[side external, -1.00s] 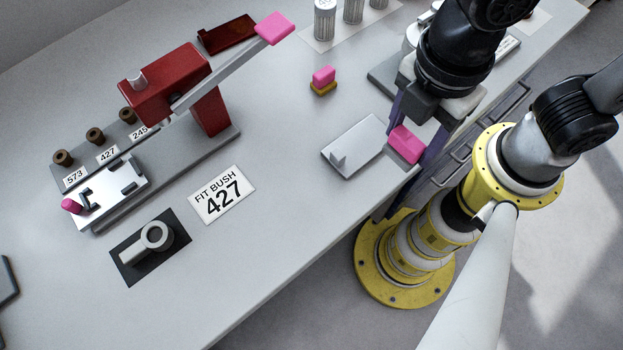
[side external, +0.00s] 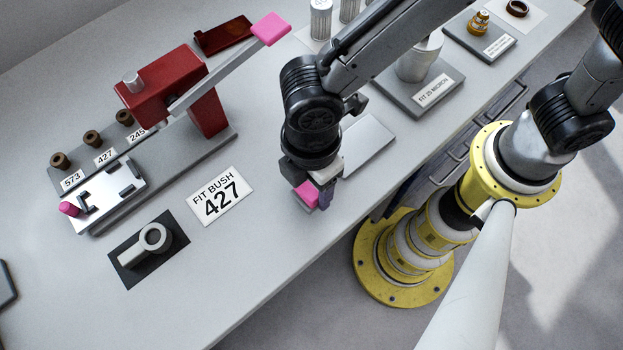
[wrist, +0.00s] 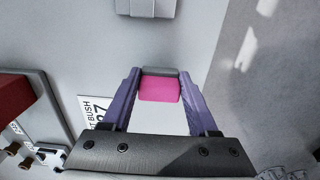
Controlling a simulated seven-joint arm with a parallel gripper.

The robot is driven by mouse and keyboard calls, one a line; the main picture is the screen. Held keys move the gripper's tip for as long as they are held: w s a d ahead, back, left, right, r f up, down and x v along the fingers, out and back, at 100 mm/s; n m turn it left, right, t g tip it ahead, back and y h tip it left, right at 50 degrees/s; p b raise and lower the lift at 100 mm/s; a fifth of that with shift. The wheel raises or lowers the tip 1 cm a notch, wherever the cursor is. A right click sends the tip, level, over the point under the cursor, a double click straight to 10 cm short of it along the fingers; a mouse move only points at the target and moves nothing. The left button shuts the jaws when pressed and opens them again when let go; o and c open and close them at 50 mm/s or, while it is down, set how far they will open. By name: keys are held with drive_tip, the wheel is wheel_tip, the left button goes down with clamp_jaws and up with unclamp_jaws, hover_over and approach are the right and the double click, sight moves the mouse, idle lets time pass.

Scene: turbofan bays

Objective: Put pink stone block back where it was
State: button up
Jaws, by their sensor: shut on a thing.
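My gripper (side external: 315,196) is shut on the pink stone block (side external: 305,195) and holds it over the bench's front part, right of the FIT BUSH 427 card. In the wrist view the pink block (wrist: 160,89) sits between the two purple fingers of my gripper (wrist: 160,92), with a grey strip along its far edge. I cannot tell how high it is above the bench. A pale metal plate (side external: 368,146) lies just behind and right of my gripper, partly hidden by it. The plate also shows at the top of the wrist view (wrist: 150,6).
A red lever press (side external: 165,82) with a pink-ended lever stands at the left. The FIT BUSH 427 card (side external: 221,197) and a dark mat (side external: 150,247) with a grey ring part lie in front of it. A FIT 25 MICRON stand (side external: 425,92) is at the right. Bench between card and gripper is clear.

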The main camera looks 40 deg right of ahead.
sight(311, 185)
drive_tip(key=shift+f, duration=0.7)
drive_tip(key=shift+f, duration=0.1)
drive_tip(key=o, duration=1.3)
wheel_tip(311, 185, up, 11)
drive_tip(key=shift+r, duration=0.65)
